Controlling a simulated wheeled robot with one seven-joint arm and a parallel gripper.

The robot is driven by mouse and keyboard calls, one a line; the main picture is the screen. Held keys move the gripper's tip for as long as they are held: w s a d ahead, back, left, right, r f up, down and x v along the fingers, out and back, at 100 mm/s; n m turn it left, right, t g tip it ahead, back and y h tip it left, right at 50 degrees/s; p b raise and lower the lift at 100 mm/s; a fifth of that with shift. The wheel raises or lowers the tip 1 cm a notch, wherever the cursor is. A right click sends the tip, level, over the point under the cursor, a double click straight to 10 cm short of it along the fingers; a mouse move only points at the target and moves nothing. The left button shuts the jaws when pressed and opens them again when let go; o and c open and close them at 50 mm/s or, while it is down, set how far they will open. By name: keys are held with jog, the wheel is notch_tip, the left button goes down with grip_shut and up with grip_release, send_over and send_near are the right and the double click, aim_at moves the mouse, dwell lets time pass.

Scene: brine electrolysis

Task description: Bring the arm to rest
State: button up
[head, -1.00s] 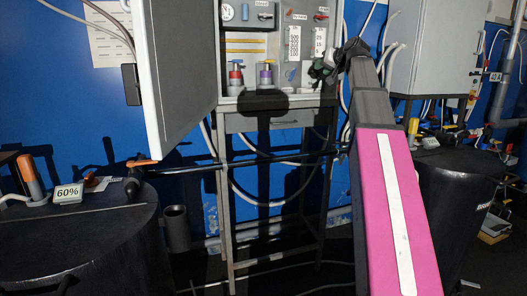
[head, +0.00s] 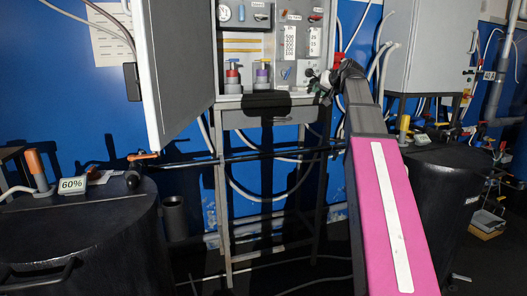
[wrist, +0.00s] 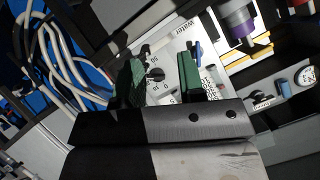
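My arm, with its magenta and white link, reaches up the right of the head view to the open control cabinet (head: 229,98). My gripper (head: 328,82) is small and dark there, in front of the cabinet's lower right edge. In the wrist view my gripper (wrist: 160,78) shows two green fingertips with a clear gap between them. It is open and holds nothing. A black rotary knob (wrist: 155,74) on a pale panel labelled "Water" shows through the gap. I cannot tell how far the fingertips are from it.
The grey cabinet door (head: 184,65) stands open on the left. A purple-based valve (head: 263,76) and a red one (head: 233,76) stand in the cabinet. Black barrels stand at left (head: 95,240) and right (head: 445,190). White hoses hang near my gripper.

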jog(key=s+a+f+g+h, duration=0.1)
jog(key=s+a+f+g, duration=0.2)
jog(key=f, duration=1.5)
jog(key=s+f+g+h, duration=0.25)
jog(key=s+f, duration=0.25)
jog(key=f, duration=1.3)
jog(key=s+f+g+h, duration=0.1)
jog(key=s+f+g, duration=0.1)
jog(key=s+f, duration=0.8)
jog(key=s+a+f+g+h, duration=0.1)
jog(key=s+f+g, duration=0.2)
jog(key=s+f, duration=0.7)
notch_tip(320, 180, down, 5)
jog(key=shift+s+a+g, duration=0.2)
jog(key=shift+s+g, duration=0.05)
jog(key=shift+g, duration=0.1)
jog(key=shift+o, duration=0.6)
